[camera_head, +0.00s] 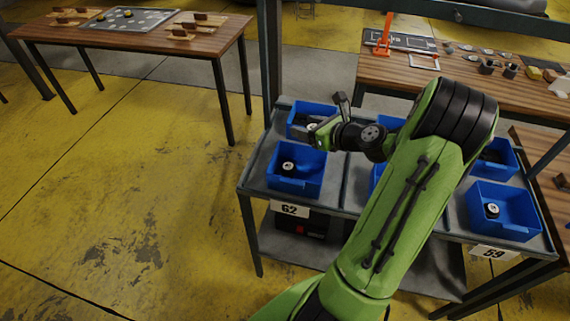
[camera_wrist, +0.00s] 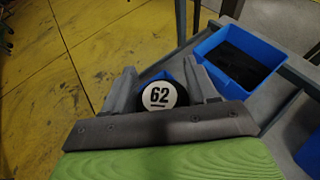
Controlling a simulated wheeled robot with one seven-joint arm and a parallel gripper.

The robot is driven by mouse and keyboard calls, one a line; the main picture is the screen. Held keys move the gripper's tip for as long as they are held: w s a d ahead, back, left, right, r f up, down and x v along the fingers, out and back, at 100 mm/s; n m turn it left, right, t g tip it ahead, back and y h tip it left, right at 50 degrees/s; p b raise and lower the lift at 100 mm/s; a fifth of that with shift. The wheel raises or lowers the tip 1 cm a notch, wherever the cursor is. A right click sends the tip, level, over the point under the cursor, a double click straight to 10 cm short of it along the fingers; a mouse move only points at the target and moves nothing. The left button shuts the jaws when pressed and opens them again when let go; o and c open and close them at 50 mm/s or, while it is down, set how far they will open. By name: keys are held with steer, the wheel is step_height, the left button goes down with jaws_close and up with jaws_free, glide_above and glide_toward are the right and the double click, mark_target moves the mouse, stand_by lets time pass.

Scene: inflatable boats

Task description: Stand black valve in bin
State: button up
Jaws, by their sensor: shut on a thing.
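My gripper (camera_wrist: 161,76) is shut on a black valve (camera_wrist: 158,108) with a white face marked 62, held between the two fingers in the wrist view. In the head view my gripper (camera_head: 322,126) is over the back left blue bin (camera_head: 301,110), partly covering it. The front left blue bin (camera_head: 309,185) has another black valve (camera_head: 288,168) with a white top in it, above a label (camera_head: 289,209) reading 62. In the wrist view, a blue bin edge shows behind the held valve, mostly hidden.
The bins stand on a grey rack (camera_head: 342,207). A front right blue bin (camera_head: 518,214) holds a black-and-white valve (camera_head: 491,210). My arm hides the middle bins in part. Wooden tables stand at back left (camera_head: 140,50) and back right (camera_head: 440,77). Yellow floor at left is clear.

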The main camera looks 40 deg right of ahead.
step_height(320, 180, down, 10)
steer(key=b, duration=0.3)
steer(key=shift+s+r+b, duration=0.1)
steer(key=shift+r+b, duration=0.15)
steer(key=shift+b, duration=0.15)
steer(key=shift+f, duration=0.15)
steer(key=shift+f, duration=0.1)
